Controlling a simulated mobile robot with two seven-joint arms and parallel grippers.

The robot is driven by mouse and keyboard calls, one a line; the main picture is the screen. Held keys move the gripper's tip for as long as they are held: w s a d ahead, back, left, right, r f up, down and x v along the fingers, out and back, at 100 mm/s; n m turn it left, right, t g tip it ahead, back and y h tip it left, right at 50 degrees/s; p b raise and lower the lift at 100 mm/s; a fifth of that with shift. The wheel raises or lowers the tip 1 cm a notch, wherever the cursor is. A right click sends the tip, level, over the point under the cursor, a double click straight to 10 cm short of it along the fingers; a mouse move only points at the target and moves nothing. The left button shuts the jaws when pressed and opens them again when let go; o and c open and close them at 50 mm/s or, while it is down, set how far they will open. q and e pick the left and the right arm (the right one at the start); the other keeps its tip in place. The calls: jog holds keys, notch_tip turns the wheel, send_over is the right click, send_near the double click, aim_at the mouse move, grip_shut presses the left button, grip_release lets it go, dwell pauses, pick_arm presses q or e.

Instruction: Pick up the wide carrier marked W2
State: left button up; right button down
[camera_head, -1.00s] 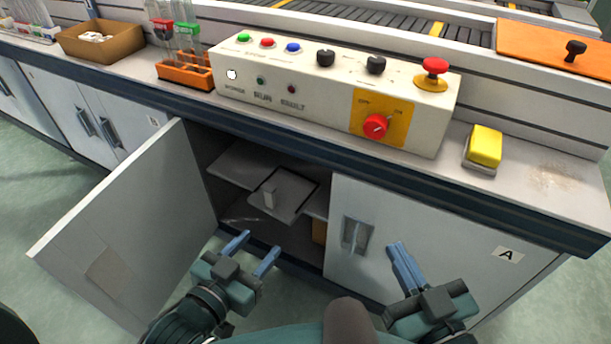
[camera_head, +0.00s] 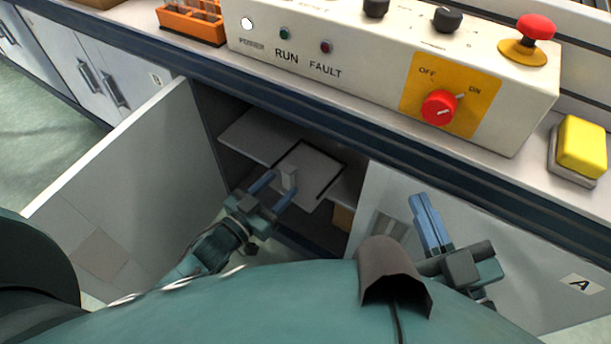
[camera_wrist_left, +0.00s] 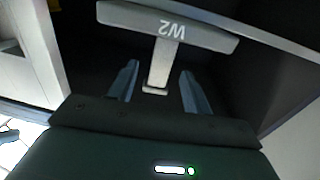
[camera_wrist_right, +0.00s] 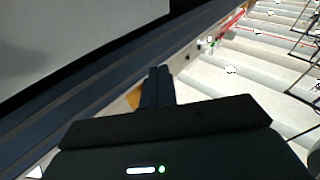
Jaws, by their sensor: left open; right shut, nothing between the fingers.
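The wide carrier (camera_wrist_left: 205,32) is a pale grey plate with W2 on its near edge, upside down in the left wrist view. A short handle (camera_wrist_left: 163,62) sticks out from it toward my left gripper (camera_wrist_left: 157,80). In the head view the carrier (camera_head: 312,165) lies on a shelf inside the open cabinet, its handle (camera_head: 289,179) near the fingertips. My left gripper (camera_head: 274,188) is open, its fingers on either side of the handle's end; I cannot tell if they touch it. My right gripper (camera_head: 422,200) is shut and empty before the right cabinet door.
The open cabinet door (camera_head: 130,180) stands left of my left arm. The closed door (camera_head: 385,200) is on the right. The worktop edge (camera_head: 330,135) runs above the opening, with a control panel (camera_head: 360,75) and a yellow block (camera_head: 581,145) on top.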

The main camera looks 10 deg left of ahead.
aim_at(295, 171)
pick_arm(q)
jog(key=shift+b+x, duration=1.3)
jog(key=shift+x, duration=1.9)
jog(key=shift+c, duration=0.2)
grip_shut()
jog(key=shift+r, duration=0.2)
